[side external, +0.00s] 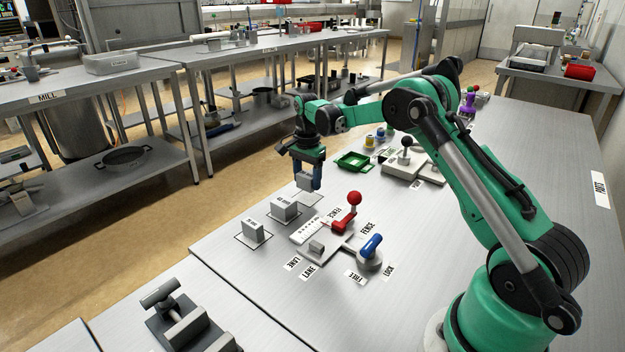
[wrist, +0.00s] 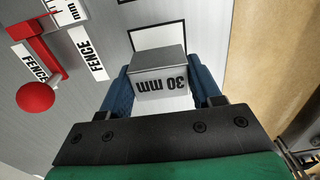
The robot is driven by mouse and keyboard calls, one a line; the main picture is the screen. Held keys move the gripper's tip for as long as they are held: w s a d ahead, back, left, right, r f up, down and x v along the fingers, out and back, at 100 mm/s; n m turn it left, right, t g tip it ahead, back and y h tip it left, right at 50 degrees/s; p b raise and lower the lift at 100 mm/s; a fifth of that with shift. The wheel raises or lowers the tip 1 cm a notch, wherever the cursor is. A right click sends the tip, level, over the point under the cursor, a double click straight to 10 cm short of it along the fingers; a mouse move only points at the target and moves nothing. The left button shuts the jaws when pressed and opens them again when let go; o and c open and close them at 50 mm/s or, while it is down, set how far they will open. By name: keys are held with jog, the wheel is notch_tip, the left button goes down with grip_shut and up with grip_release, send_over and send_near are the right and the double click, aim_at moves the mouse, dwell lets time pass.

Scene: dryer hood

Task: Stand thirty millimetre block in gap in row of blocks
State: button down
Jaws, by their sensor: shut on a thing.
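My gripper (side external: 306,184) is shut on a grey block marked 30 mm, seen between the blue fingers in the wrist view (wrist: 162,78). In the side view the block (side external: 302,181) shows at the fingertips, above or near a pale outlined patch on the bench; I cannot tell whether it touches. Two other grey blocks stand to its front left, a wider one (side external: 285,208) and a narrower upright one (side external: 252,230), each on an outlined patch. A small grey block (side external: 316,247) sits in the lane of the fixture. The row's gap is not clear in these views.
The fixture has a white scale (side external: 307,231), a red-knobbed fence lever (side external: 353,199) and a blue lock lever (side external: 371,245). The red knob (wrist: 35,97) is left of my gripper in the wrist view. A green tray (side external: 353,161) and a black-knobbed device (side external: 405,158) stand farther back.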

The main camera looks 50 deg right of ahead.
jog(key=shift+f, duration=1.3)
jog(key=shift+c, duration=0.8)
grip_release()
jog(key=shift+f, duration=0.1)
